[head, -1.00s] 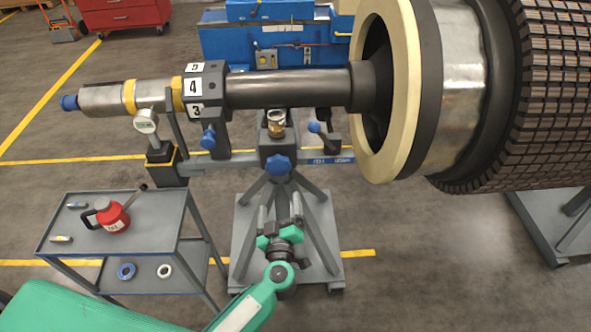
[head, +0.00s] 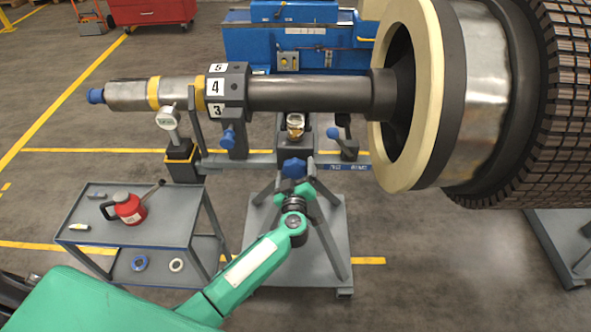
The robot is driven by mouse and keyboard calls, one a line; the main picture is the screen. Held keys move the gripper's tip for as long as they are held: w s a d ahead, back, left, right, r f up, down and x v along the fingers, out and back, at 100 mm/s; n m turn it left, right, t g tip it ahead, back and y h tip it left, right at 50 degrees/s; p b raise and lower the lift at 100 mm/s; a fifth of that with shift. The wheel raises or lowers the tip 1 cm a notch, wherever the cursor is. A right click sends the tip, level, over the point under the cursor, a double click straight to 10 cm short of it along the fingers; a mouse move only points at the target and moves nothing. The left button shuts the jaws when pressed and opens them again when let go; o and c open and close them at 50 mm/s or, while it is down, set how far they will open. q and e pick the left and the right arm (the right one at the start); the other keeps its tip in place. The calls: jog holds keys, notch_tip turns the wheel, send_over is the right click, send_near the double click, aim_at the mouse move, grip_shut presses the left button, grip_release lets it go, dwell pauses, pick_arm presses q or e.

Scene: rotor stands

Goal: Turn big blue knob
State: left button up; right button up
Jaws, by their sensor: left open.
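The big blue knob (head: 294,168) sits on the front of the rotor stand (head: 297,230), below the rotor shaft. My left gripper (head: 296,184) is open and right at the knob, just below it in the head view. Its fingers are small here, and I cannot tell whether they touch the knob or stand around it. Smaller blue knobs show on the stand's left bracket (head: 228,138) and right bracket (head: 333,133). My right gripper does not show.
The rotor shaft (head: 310,93) and its large cream-rimmed disc (head: 408,160) hang above and to the right. A grey cart (head: 85,236) with a red oil can (head: 129,208) stands at the left. A dial gauge (head: 167,119) stands under the shaft.

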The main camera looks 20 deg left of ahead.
pick_arm(q)
jog(key=shift+w+a, duration=0.15)
jog(key=shift+w, duration=0.25)
jog(key=shift+c, duration=0.3)
jog(key=c, duration=0.9)
jog(key=shift+c, duration=0.2)
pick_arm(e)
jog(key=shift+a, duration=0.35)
pick_arm(q)
jog(key=shift+n, duration=0.3)
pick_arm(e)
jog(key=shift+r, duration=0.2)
pick_arm(q)
jog(key=shift+n+p, duration=0.4)
jog(key=shift+n, duration=3.6)
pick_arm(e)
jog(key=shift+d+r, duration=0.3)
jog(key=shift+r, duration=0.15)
